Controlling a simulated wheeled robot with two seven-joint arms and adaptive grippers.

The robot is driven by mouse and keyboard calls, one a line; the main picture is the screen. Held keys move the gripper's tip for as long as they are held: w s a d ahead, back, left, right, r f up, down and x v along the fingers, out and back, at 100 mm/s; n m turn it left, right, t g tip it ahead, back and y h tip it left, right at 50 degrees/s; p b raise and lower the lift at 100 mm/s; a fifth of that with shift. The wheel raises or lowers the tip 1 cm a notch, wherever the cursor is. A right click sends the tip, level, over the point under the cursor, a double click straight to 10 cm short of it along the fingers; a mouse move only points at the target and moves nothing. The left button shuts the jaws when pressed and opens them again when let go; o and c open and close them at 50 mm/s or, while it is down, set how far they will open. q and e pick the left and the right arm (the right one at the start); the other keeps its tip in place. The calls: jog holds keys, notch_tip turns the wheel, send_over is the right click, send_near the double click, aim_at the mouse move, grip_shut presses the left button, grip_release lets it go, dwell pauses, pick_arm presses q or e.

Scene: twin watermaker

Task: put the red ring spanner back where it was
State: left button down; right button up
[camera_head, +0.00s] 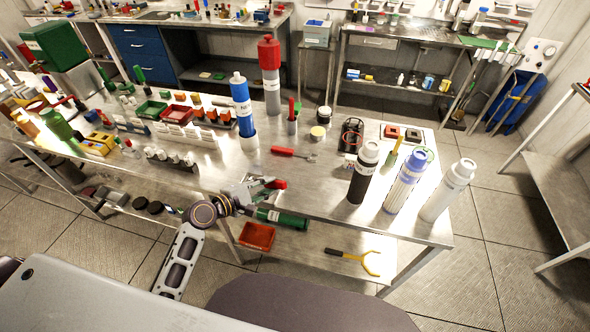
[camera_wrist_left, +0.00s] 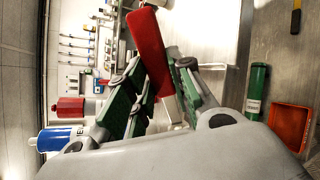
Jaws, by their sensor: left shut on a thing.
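My left gripper (camera_head: 262,188) is over the front edge of the near steel table (camera_head: 225,180). It is shut on the red ring spanner (camera_head: 277,184). In the left wrist view the spanner's red handle (camera_wrist_left: 150,50) stands out between the green-padded fingers (camera_wrist_left: 155,90). Its ring end cannot be made out. Another red-handled tool (camera_head: 284,151) with a metal shaft and a rounded end lies on the tabletop just beyond the gripper. My right gripper is not in view.
A black bottle (camera_head: 362,175), a blue-and-white bottle (camera_head: 403,185) and a white bottle (camera_head: 445,192) stand at the table's right. A blue cylinder (camera_head: 243,105) stands behind the gripper. The lower shelf holds a green cylinder (camera_head: 284,219), an orange tray (camera_head: 258,237) and a yellow hooked tool (camera_head: 352,257).

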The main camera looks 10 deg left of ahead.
pick_arm(q)
jog(key=shift+r+m+g+h, duration=0.2)
jog(key=shift+m+g+h, duration=0.3)
jog(key=shift+m+g, duration=0.4)
jog(key=shift+w+d+r+m+g, duration=0.1)
jog(key=shift+d+m+g, duration=0.1)
jog(key=shift+m+g, duration=0.2)
jog(key=shift+a+m+g+h, duration=0.1)
jog(key=shift+m+g+h, duration=0.2)
jog(key=shift+g, duration=0.1)
